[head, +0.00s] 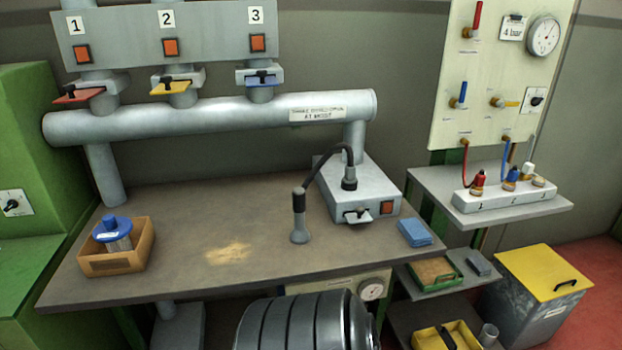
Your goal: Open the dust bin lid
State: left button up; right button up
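A grey bin (520,315) stands on the red floor at the far right, with an unreadable label on its front. Its flat yellow lid (540,268) lies shut on top. A black handle (566,283) is fixed near the lid's right edge. The lower part of the bin is cut off by the frame. Neither of my grippers shows in the head view.
The brown workbench (180,260) carries an orange box (115,262), a black hose nozzle (300,220) and blue pads (414,232). A ribbed grey drum (300,325) is at the bottom centre. Shelves (435,285) stand left of the bin. Red floor (600,300) shows right of it.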

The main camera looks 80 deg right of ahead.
aim_at(546, 275)
jog(key=z, duration=4.35)
jog(key=i+l, duration=0.25)
jog(key=i+z, duration=0.05)
